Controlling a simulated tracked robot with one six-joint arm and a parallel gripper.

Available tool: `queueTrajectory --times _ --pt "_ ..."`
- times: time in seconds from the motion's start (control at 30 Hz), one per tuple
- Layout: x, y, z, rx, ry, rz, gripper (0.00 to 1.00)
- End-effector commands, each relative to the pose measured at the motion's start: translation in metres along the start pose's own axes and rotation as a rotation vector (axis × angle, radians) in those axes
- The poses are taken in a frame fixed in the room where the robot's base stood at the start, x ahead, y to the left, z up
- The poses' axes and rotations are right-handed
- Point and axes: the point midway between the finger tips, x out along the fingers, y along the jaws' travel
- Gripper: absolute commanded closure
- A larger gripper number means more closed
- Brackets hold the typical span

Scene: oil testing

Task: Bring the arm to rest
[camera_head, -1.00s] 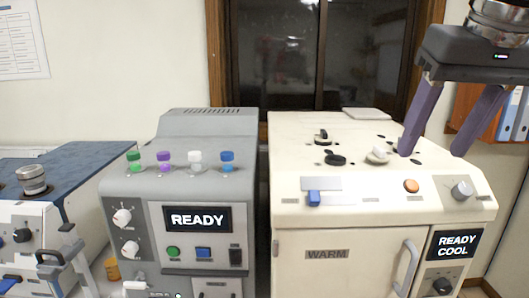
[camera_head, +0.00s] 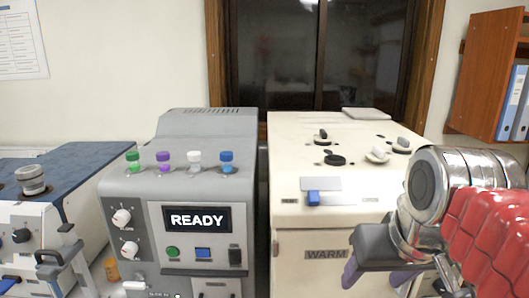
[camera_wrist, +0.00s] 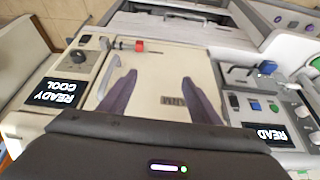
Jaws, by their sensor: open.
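My gripper (camera_wrist: 160,92) shows in the wrist view with its two purple fingers spread apart and nothing between them. It points at the front door of the cream machine (camera_wrist: 150,65). In the head view my arm fills the lower right, and part of my gripper (camera_head: 362,270) shows low in front of the cream machine (camera_head: 290,150). My arm hides that machine's right front, including its display.
A grey machine (camera_head: 180,130) with a READY screen and several coloured caps stands left of the cream one. A blue-topped machine (camera_head: 60,165) stands far left. A shelf (camera_head: 490,80) with binders is at the right. A window is behind.

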Motion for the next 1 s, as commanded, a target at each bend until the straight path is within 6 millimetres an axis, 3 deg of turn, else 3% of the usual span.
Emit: queueTrajectory --times 0.2,0.4,0.57,1.0 --pt "0.052 -0.014 0.051 -0.015 0.014 -0.005 0.43" --pt "0.088 -0.021 0.087 -0.024 0.028 -0.007 0.43" --pt "0.097 -0.021 0.096 -0.025 0.031 -0.008 0.43" --pt "0.096 -0.021 0.096 -0.025 0.031 -0.008 0.43"
